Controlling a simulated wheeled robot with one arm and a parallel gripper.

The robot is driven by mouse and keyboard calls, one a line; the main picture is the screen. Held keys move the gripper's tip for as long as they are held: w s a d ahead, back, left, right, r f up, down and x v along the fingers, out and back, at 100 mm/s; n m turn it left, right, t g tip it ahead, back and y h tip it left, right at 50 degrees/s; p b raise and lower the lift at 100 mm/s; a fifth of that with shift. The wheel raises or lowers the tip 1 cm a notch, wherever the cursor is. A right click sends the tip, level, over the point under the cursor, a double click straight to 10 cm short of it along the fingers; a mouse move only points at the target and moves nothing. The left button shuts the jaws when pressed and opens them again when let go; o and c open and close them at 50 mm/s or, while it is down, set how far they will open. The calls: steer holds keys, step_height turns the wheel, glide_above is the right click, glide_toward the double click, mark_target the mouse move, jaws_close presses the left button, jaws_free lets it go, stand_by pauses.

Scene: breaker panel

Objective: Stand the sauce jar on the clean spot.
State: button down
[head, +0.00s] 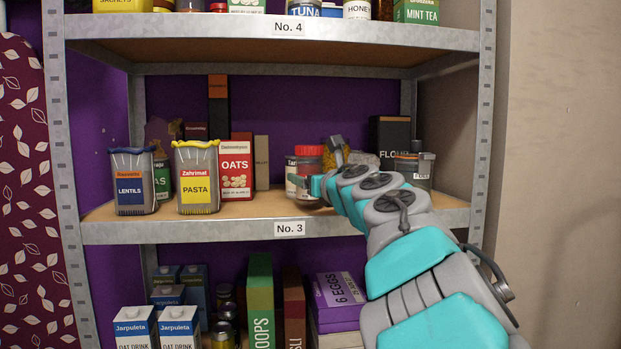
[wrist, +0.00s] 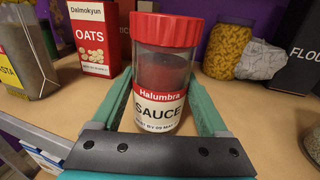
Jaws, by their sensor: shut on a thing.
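The sauce jar (wrist: 165,72) is a clear jar with dark red contents, a red lid and a white-and-red label reading "Halumbra SAUCE". It is upright between the fingers of my gripper (wrist: 166,100), which is shut on it. In the head view its red lid (head: 309,150) shows over shelf No. 3, with my gripper (head: 318,185) at its lower part. I cannot tell whether the jar's base touches the shelf board. I cannot make out a clean spot; my gripper and arm hide part of the board.
Shelf No. 3 (head: 255,208) holds lentils (head: 131,185), pasta (head: 197,182) and an oats box (head: 236,170) to the left. Another jar (head: 291,175) stands close left of the sauce jar. A pasta-filled jar (wrist: 228,48) and dark flour box (head: 390,135) are behind right. Shelf No. 4 (head: 280,30) is overhead.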

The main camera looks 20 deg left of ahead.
steer(key=shift+f+b, duration=0.75)
stand_by(0.4)
jaws_free()
